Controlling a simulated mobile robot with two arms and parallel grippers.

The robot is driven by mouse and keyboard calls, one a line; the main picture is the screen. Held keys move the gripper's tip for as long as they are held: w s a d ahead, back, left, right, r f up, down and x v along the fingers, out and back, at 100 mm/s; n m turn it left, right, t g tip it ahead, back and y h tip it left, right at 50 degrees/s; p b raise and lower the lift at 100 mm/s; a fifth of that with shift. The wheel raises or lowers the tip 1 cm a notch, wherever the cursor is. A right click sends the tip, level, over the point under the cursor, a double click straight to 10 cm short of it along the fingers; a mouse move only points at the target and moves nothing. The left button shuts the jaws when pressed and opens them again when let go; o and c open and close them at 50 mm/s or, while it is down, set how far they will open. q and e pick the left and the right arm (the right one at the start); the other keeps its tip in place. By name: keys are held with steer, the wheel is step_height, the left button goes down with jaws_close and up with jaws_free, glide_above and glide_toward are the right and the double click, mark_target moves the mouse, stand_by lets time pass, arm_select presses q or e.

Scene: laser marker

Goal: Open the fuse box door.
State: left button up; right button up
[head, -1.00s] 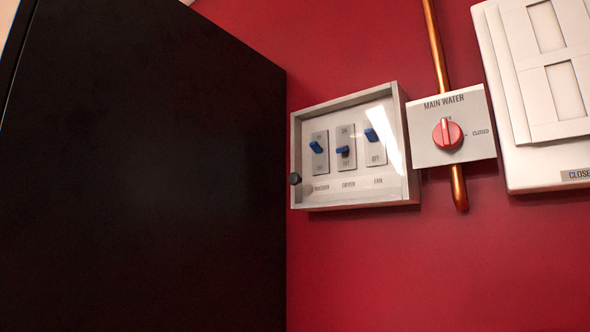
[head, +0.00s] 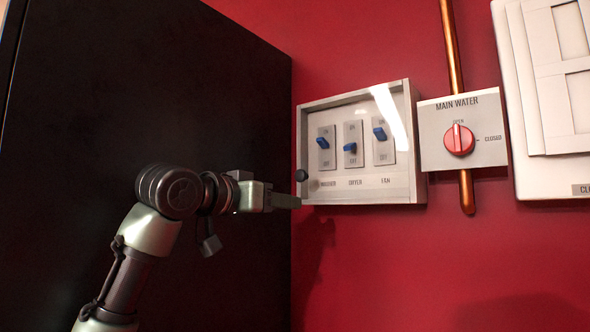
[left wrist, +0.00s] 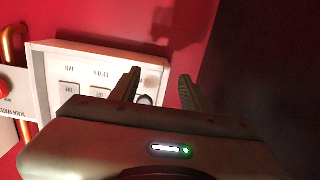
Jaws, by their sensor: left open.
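The fuse box (head: 420,190) is a grey-white box on the red wall with a clear front door (head: 352,172). The door looks shut, and blue switches show behind it. A small dark knob (head: 302,175) sits at the door's lower left edge. My left gripper (head: 296,201) is just below and left of this knob, pointing right. In the left wrist view its two fingers are spread, and my left gripper (left wrist: 160,80) has the fuse box (left wrist: 95,60) beyond it. The dark knob (left wrist: 146,99) appears between the fingers, close to the left one; contact cannot be told. My right gripper is not in view.
A tall black cabinet side (head: 100,90) stands at the left, behind my left arm. Right of the fuse box are a main water panel with a red knob (head: 458,139), a copper pipe (head: 467,190) and a white panel (head: 540,175). The wall below is clear.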

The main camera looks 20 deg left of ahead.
mark_target(299, 176)
arm_select(q)
steer(key=s+r, duration=0.4)
steer(key=r, duration=0.2)
steer(key=shift+t+h, duration=0.3)
steer(key=p+x, duration=0.2)
steer(key=x, duration=0.2)
steer(key=p+x, duration=0.2)
steer(key=x, duration=0.2)
steer(key=shift+f+p, duration=0.25)
steer(key=shift+p, duration=0.15)
jaws_close()
